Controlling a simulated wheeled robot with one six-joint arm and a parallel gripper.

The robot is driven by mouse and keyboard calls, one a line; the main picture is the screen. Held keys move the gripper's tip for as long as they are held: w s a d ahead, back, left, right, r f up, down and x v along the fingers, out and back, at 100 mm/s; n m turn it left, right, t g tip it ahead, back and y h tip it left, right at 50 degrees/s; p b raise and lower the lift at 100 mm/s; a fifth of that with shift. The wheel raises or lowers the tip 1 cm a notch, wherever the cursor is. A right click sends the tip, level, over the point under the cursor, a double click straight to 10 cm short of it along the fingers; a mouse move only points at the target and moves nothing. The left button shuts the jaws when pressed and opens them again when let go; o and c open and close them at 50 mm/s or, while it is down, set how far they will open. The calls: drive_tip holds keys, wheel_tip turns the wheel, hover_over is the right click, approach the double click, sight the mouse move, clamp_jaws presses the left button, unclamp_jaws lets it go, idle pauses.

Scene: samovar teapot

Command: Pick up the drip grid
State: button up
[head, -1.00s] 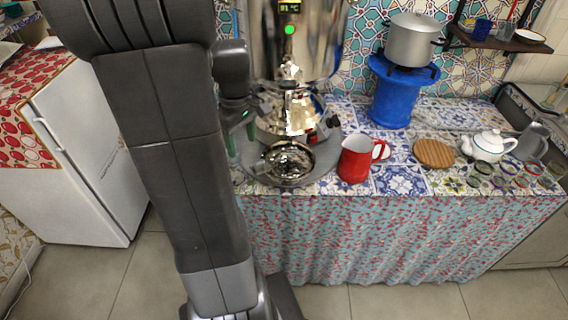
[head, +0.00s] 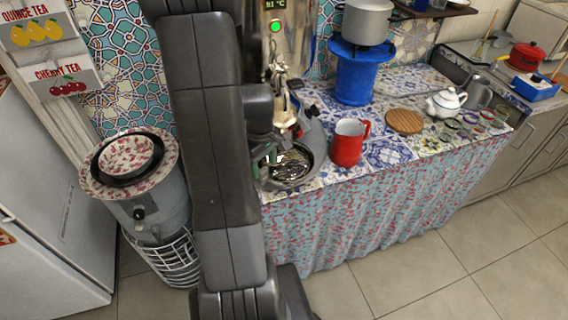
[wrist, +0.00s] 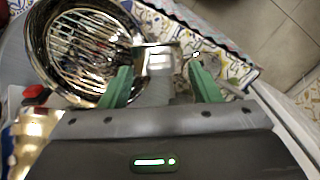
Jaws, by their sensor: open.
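The drip grid (head: 290,168) is a round, shiny metal dish with a slotted grate, on the grey round base under the samovar (head: 283,90). In the wrist view the drip grid (wrist: 88,48) fills the upper left, with a small metal tab (wrist: 160,62) sticking out from its right side. My gripper (wrist: 160,72) has green fingers spread apart, with the tab lying between their tips in the picture; I cannot tell whether they touch it. In the head view my gripper (head: 268,155) is at the dish's left edge, and my arm hides part of the base.
A red jug (head: 347,143) stands close to the right of the drip grid. A wooden board (head: 404,121) and a white teapot (head: 444,103) are farther right on the tiled counter.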

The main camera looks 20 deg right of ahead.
drive_tip(key=shift+f, duration=0.45)
clamp_jaws()
